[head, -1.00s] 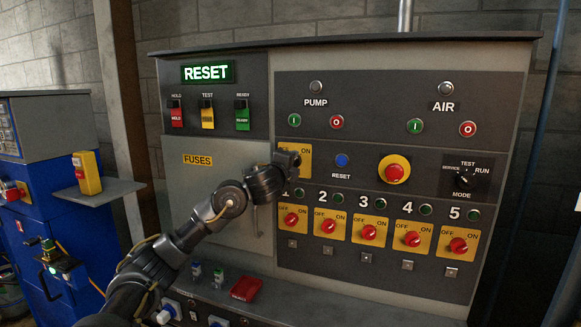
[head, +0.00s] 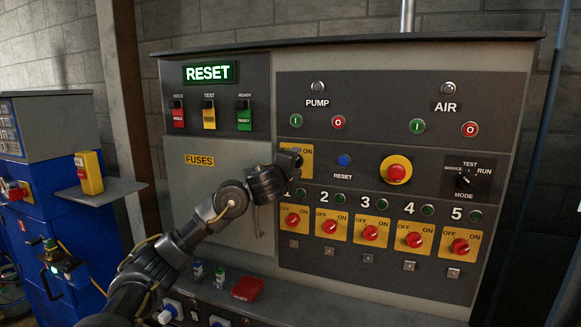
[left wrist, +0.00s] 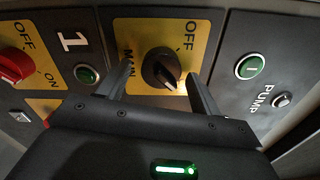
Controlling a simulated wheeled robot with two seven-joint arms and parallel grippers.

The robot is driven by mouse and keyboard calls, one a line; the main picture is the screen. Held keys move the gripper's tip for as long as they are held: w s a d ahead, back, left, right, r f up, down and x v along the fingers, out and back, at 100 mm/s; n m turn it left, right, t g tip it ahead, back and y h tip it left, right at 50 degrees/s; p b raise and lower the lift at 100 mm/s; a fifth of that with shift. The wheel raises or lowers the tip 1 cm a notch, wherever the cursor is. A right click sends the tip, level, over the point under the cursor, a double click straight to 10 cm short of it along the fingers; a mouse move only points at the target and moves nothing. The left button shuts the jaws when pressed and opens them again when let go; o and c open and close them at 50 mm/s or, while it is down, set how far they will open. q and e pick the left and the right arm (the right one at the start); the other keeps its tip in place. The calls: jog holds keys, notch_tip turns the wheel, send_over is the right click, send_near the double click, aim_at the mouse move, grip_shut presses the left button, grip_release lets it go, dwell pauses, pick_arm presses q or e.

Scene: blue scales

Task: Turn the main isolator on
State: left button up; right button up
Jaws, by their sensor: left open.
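The main isolator is a black rotary knob (left wrist: 161,68) on a yellow plate (left wrist: 141,36). In the left wrist view the plate shows OFF and part of MAIN. My left gripper (left wrist: 159,73) is open, with one finger on each side of the knob; I cannot tell whether either finger touches it. In the head view my left gripper (head: 291,160) is in front of the yellow main isolator plate (head: 307,153) and hides its knob and part of its lettering. The exact setting of the knob is hard to read. My right gripper is not in view.
Numbered red switches (head: 370,233) on yellow plates line the panel below. A blue reset button (head: 344,160) and a red emergency stop (head: 397,172) are to the right. The fuses door (head: 215,190) is at left. A red box (head: 247,289) lies on the ledge.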

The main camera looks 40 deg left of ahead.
pick_arm(q)
jog(key=p+v, duration=0.2)
jog(key=v, duration=0.8)
jog(key=shift+s+p, duration=0.35)
jog(key=shift+p, duration=0.05)
jog(key=shift+d, duration=0.15)
